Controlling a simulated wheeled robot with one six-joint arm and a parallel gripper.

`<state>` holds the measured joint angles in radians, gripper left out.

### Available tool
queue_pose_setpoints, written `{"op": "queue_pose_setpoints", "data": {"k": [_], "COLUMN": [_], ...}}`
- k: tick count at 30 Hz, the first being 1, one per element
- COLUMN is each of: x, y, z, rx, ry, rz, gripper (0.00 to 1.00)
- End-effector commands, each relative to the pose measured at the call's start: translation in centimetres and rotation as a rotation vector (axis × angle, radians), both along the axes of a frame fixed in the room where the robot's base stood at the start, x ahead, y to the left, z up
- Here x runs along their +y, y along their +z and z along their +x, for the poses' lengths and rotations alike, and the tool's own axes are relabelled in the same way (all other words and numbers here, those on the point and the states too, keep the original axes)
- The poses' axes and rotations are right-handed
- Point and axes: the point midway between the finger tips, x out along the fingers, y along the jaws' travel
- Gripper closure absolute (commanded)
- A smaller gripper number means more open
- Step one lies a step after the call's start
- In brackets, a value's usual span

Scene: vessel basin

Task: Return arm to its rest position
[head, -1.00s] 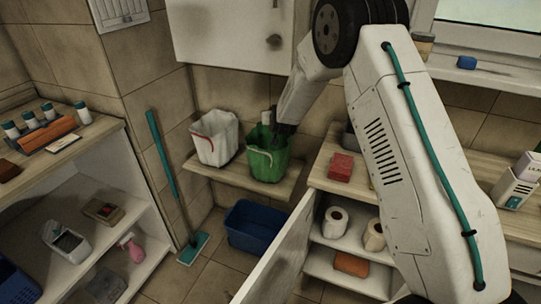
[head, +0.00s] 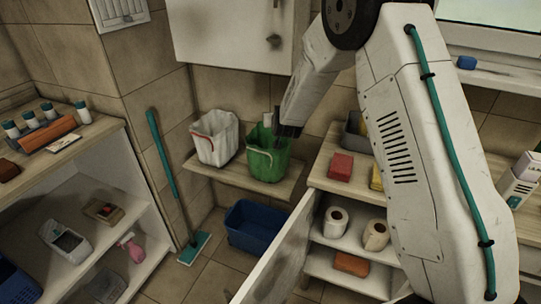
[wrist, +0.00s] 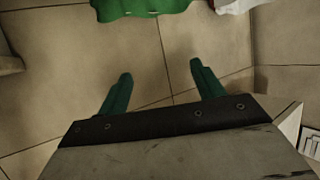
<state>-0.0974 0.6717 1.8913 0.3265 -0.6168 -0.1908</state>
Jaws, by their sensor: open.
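My gripper (head: 288,131) is at the right rim of the green bucket (head: 268,160) in the head view, its dark fingers small and partly lost against the bucket. In the wrist view my gripper (wrist: 160,78) has two green fingers spread apart with only tiles between them. The green bucket (wrist: 140,8) shows at the top edge there, beyond the fingertips. My arm rises from the lower right, bends at the top and slopes down to the bucket. A white object stands up at the green bucket's back rim.
A white bucket (head: 215,140) stands beside the green one on a wall shelf (head: 232,176). A wall cabinet (head: 235,35) hangs above. An open cabinet door (head: 275,262) juts out below. A red block (head: 341,166) and a yellow item (head: 377,177) lie on the right counter.

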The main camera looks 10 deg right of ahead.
Motion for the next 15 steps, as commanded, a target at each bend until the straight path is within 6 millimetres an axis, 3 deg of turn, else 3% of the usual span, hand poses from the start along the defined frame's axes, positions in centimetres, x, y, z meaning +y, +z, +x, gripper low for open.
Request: {"op": "queue_pose_setpoints", "data": {"k": [6, 15], "x": [0.2, 0.2], "y": [0.8, 0.8], "z": [-1.9, -2.1], "rx": [-0.001, -0.001], "ry": [0.0, 0.0], "rz": [0.0, 0.0], "gripper": [0.33, 0.33]}}
